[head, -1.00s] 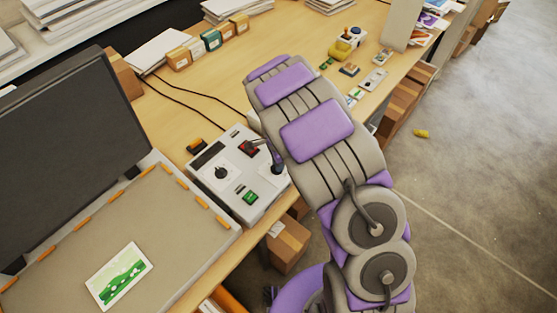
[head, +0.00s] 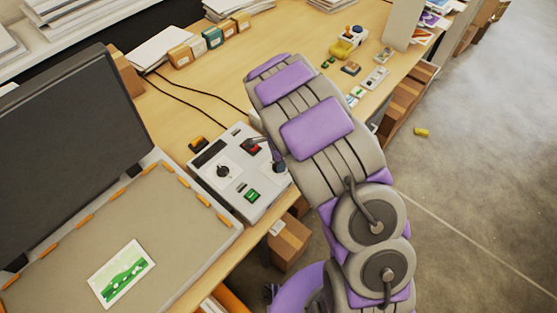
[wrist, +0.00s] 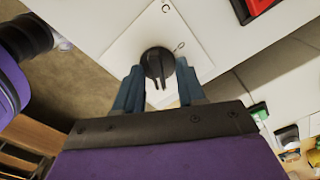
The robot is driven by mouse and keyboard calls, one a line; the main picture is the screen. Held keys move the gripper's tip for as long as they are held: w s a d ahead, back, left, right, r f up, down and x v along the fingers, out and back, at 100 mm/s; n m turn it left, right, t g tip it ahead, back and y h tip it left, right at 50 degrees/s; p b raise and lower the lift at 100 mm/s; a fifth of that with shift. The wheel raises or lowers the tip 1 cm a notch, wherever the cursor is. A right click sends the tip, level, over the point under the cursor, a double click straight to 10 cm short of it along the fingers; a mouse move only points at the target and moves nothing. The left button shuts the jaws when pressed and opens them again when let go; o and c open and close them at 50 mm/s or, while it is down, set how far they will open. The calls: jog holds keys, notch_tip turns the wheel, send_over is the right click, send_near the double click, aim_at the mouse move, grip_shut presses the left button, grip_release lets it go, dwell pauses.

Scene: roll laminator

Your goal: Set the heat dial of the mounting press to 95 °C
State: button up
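The mounting press's control box (head: 225,195) is pale grey and stands at the desk's front edge. One black dial (head: 222,171) shows clearly on its left half. In the wrist view a round black dial (wrist: 158,62) on a white plate lies between my fingertips. My gripper (wrist: 160,72) is open, with a blue-grey finger on each side of this dial and small gaps apparent. In the head view my gripper (head: 267,155) is over the box's right side, largely hidden by my arm. I cannot read the dial's scale or setting.
A red switch (head: 251,147) and a green button (head: 252,195) are on the box. The press bed (head: 160,225) with a green picture card and a dark raised lid (head: 70,150) are at left. Black cables run behind the box. Cartons (head: 288,243) stand below the desk.

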jog(key=shift+d, duration=0.1)
jog(key=shift+r, duration=0.35)
notch_tip(320, 180, up, 17)
jog(key=shift+f+p, duration=0.2)
jog(key=shift+p, duration=0.1)
dwell(0.4)
